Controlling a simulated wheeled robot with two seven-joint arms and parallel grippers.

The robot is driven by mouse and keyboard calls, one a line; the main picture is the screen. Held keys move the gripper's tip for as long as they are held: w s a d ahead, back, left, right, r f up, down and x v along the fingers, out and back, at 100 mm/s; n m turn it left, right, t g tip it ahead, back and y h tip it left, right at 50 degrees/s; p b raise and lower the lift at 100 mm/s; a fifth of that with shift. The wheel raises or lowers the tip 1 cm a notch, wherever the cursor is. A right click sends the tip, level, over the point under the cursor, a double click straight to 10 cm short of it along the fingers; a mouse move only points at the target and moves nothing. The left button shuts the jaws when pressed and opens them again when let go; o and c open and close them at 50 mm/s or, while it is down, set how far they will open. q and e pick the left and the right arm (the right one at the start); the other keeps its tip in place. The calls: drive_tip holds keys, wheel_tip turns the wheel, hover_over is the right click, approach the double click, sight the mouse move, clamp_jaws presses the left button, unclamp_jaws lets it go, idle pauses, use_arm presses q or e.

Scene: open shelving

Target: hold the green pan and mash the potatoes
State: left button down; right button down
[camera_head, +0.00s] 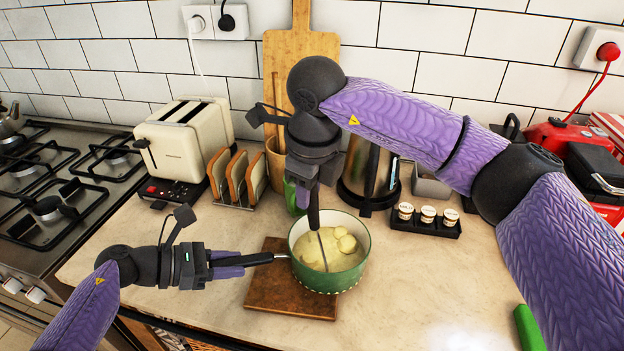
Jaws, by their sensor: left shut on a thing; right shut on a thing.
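The green pan (329,277) stands on a brown wooden board (275,298) in the middle of the counter, its handle pointing left. Pale yellow potatoes (346,244) lie in it, partly mashed, with some round lumps at the right side. My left gripper (243,260) is shut on the pan's dark handle (262,258). My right gripper (312,183) is above the pan, shut on the dark handle of a masher (314,212). The masher points down, and its thin metal shaft enters the potatoes; its lower end is hidden in them.
A toaster (184,140), a rack with toast slices (235,178) and a kettle (369,172) stand behind the pan. Small jars (428,214) sit in a black tray to the right. A gas stove (50,185) is at the left. The counter front right is mostly clear.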

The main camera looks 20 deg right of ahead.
drive_tip(key=shift+s+a, duration=0.1)
drive_tip(key=shift+s, duration=0.25)
drive_tip(key=shift+s+d+f, duration=0.1)
drive_tip(key=shift+d+f, duration=0.05)
drive_tip(key=shift+d, duration=0.75)
drive_tip(key=shift+w+d, duration=0.2)
drive_tip(key=shift+d, duration=0.5)
drive_tip(key=shift+w+d, duration=0.2)
drive_tip(key=shift+d, duration=0.5)
drive_tip(key=shift+w, duration=0.1)
